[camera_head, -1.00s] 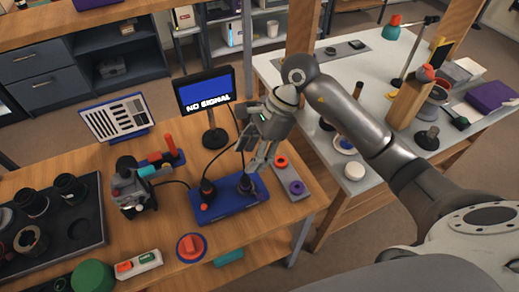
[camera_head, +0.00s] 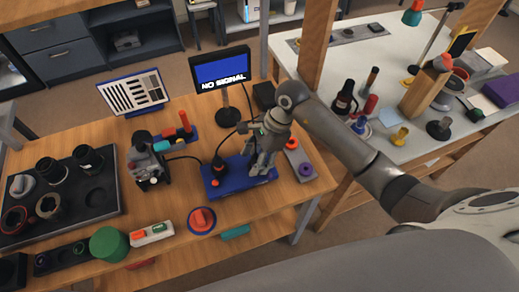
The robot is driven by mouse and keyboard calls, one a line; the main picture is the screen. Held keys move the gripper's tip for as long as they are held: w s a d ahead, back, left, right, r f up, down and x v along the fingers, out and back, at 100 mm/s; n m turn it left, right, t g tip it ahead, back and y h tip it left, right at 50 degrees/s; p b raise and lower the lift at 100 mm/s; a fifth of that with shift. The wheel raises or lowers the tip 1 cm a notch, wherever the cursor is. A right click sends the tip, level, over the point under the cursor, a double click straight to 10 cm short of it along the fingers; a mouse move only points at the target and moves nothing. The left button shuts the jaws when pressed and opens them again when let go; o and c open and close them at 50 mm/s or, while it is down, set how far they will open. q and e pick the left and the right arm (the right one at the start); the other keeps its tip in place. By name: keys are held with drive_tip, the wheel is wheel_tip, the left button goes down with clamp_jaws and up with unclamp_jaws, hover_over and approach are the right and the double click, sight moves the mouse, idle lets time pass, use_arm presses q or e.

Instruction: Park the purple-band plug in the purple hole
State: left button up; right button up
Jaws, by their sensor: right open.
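A blue box (camera_head: 228,184) on the wooden bench holds a black plug (camera_head: 218,164) with a red-orange part at its base. My right gripper (camera_head: 262,168) is over the box's right part, pointing down, with its jaws open. The second plug, seen there earlier, is hidden behind the fingers. I cannot make out a purple band on either plug. A grey strip right of the box has an orange-red ring (camera_head: 292,143) and, nearer me, a purple ring (camera_head: 306,170) that marks the purple hole. My left gripper is not in view.
A monitor (camera_head: 221,74) reading "NO SIGNAL" stands behind the box, with black cables beside it. A red knob (camera_head: 201,220) is in front of the box. A black tray (camera_head: 62,190) with lens parts lies left. A white table stands right.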

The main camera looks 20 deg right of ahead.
sight(256, 157)
clamp_jaws()
idle(0.6)
drive_tip(key=shift+r+p, duration=0.45)
drive_tip(key=shift+r, duration=0.5)
idle(0.6)
drive_tip(key=shift+r+p, duration=1.1)
drive_tip(key=shift+r, duration=1)
